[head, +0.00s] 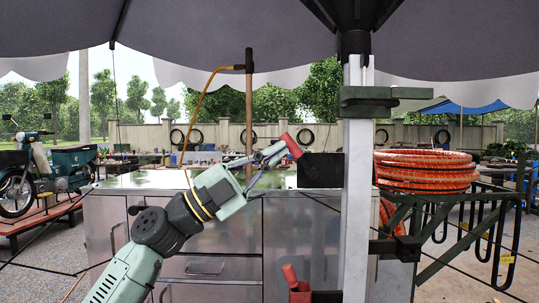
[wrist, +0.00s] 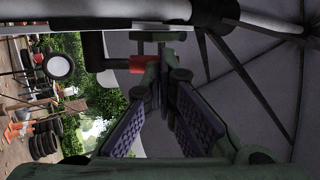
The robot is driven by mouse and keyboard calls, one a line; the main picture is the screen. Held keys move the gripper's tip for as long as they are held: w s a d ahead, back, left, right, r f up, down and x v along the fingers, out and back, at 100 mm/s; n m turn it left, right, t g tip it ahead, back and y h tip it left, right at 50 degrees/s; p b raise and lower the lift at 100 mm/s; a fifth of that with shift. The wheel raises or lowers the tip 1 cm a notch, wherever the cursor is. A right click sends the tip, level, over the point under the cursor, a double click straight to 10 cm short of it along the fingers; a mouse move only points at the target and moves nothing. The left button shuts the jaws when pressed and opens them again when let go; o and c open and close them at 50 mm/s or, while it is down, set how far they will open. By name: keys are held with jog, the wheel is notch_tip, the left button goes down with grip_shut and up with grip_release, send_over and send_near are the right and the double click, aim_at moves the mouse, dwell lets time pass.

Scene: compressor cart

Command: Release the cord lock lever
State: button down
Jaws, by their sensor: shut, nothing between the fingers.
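A red-gripped lever (head: 291,145) sits beside a dark block (head: 322,170) on the left of the pale upright post (head: 357,210). My gripper (head: 276,156) comes up from the lower left, with its tips right at the red grip; it is shut, with nothing held. In the wrist view, my gripper's fingers (wrist: 160,78) converge just beside the red grip (wrist: 143,63), which is partly hidden behind a fingertip. Whether they touch it I cannot tell. A second red handle (head: 290,278) stands lower down, left of the post. The pictures do not show which is the cord lock lever.
A metal cabinet (head: 220,240) stands behind my arm. A green bar (head: 385,95) crosses the post under a dark canopy (head: 220,30). A thin brown pole (head: 249,110) rises behind my gripper.

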aim_at(285, 140)
jog(key=shift+d+r+m+g+y+p, duration=0.3)
jog(key=shift+d+r+g+y+p, duration=0.25)
jog(key=shift+d+r, duration=0.5)
jog(key=shift+a+r, duration=0.1)
jog(key=shift+r, duration=0.05)
jog(key=shift+a, duration=0.1)
